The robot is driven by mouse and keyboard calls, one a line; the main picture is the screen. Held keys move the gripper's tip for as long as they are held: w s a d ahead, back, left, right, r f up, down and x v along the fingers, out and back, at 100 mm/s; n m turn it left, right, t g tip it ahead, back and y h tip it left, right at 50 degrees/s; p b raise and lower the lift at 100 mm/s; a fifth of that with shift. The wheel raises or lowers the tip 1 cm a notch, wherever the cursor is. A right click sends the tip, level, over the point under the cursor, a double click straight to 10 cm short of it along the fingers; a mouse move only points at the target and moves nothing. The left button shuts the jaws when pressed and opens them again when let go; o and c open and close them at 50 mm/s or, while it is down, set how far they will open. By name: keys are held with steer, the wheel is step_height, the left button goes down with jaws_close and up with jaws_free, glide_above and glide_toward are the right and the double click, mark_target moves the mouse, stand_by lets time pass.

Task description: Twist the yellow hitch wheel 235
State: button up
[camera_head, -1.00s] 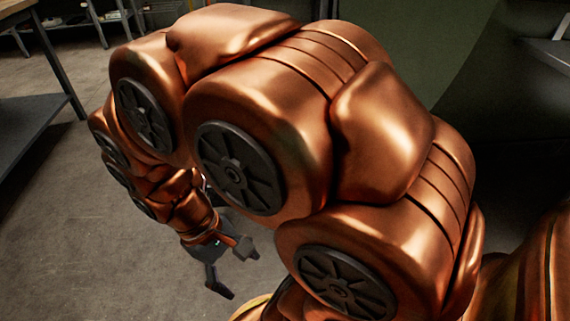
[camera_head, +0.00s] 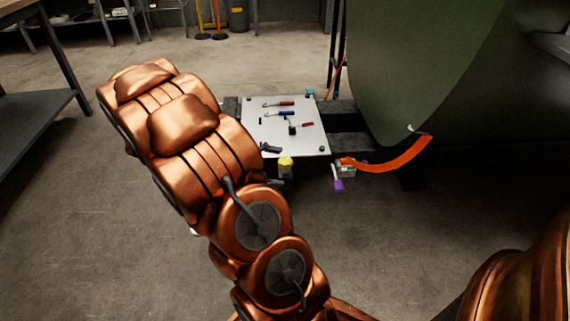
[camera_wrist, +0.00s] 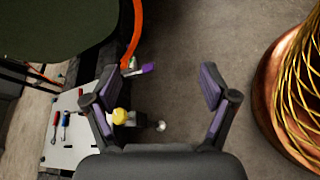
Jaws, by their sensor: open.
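The yellow hitch wheel (camera_head: 286,163) is small and sits at the near edge of a pale tool plate in the head view. It also shows in the wrist view (camera_wrist: 119,116), just inside my left-hand finger and well off the middle of the jaws. A metal rod with a round ball end (camera_wrist: 160,126) lies to the right of the wheel there. My gripper (camera_wrist: 157,88) is open and empty, its two fingers spread wide over floor. In the head view my arm hides most of it. No number is readable on the wheel.
The pale plate (camera_head: 310,138) holds several tools. An orange strap (camera_head: 395,160) hangs by the green fuselage skin (camera_head: 400,65), with a purple-ended part (camera_head: 338,185) below. A workbench (camera_head: 30,110) stands at left. The floor in front is clear.

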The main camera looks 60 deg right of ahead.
steer(key=w+d+f+n+h, duration=0.3)
steer(key=w+d+f, duration=0.2)
steer(key=d, duration=0.3)
steer(key=n+t+h+b, duration=0.1)
steer(key=n+t+h, duration=0.25)
steer(key=n, duration=0.25)
glide_above(281, 165)
steer(key=s+a, duration=0.2)
steer(key=a, duration=0.5)
step_height(281, 165, down, 12)
steer(key=w+f+n+t, duration=0.1)
steer(key=f, duration=0.1)
steer(key=w+d+f+n+t+h, duration=0.1)
steer(key=f, duration=0.2)
steer(key=w+d+f+n+t, duration=0.1)
steer(key=f, duration=0.2)
steer(key=shift+f+h+b, duration=0.2)
steer(key=shift+h+b, duration=0.05)
steer(key=shift+b, duration=0.15)
steer(key=d, duration=0.2)
steer(key=d+b, duration=0.1)
steer(key=d, duration=0.1)
steer(key=s+d+b, duration=0.1)
steer(key=d, duration=0.1)
steer(key=shift+f, duration=0.1)
steer(key=shift+s+d, duration=0.15)
steer(key=shift+d, duration=0.65)
steer(key=c, duration=1.2)
